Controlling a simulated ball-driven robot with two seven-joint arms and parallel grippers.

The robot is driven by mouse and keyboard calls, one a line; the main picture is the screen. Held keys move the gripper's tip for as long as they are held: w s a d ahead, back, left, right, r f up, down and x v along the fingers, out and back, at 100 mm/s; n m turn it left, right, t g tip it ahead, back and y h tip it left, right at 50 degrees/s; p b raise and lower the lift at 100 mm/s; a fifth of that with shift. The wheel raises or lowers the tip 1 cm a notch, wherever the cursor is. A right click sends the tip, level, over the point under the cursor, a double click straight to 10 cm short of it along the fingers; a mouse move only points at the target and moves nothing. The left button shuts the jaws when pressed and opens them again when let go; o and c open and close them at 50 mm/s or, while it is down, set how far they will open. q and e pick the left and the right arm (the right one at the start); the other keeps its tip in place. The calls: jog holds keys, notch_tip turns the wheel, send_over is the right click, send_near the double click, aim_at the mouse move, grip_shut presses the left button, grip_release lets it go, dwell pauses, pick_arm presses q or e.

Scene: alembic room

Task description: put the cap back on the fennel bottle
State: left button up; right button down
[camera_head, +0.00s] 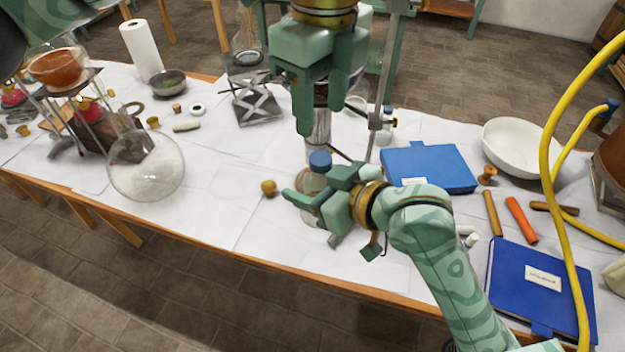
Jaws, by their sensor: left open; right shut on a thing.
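The bottle (312,184), which I take to be the fennel bottle, is a clear jar on the white cloth near the table's front middle. A blue cap (320,159) shows at its top; I cannot tell whether it is seated fully. My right gripper (303,198) is shut on the bottle from the front right and hides much of its body. No label on it is readable. My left gripper (323,112) is open, with its fingers pointing down, above and behind the blue cap, and appears empty.
A round glass flask (146,166) stands to the left, and a small brown knob (268,188) lies left of the bottle. A blue book (429,167) and white bowl (520,150) are to the right. A metal stand rod (383,75) rises close to my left gripper.

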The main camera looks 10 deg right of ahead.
aim_at(321, 157)
pick_arm(q)
jog(key=shift+f, duration=4)
jog(key=c, duration=1)
jog(key=m, duration=0.6)
jog(key=shift+m, duration=0.3)
jog(key=o, duration=1.1)
jog(key=shift+c, duration=0.2)
